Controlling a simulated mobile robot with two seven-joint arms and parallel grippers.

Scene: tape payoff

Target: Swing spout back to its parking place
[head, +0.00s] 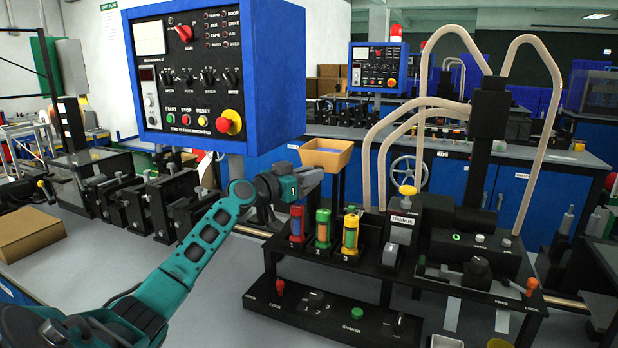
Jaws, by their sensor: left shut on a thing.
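A tan, open-topped trough (326,153), which looks like the spout, stands above the rear left of the black machine stand. My left gripper (312,178) reaches in from the lower left on a teal arm and is right at the trough's underside. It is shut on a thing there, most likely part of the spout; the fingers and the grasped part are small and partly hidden. A parking place for the spout cannot be made out. My right gripper is not in view.
Red, green and yellow canisters (322,228) stand numbered on the black stand, just right of my gripper. A black post (489,125) with beige hoses rises further right. A blue control box (213,80) hangs above my arm. A cardboard box (28,233) lies at left.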

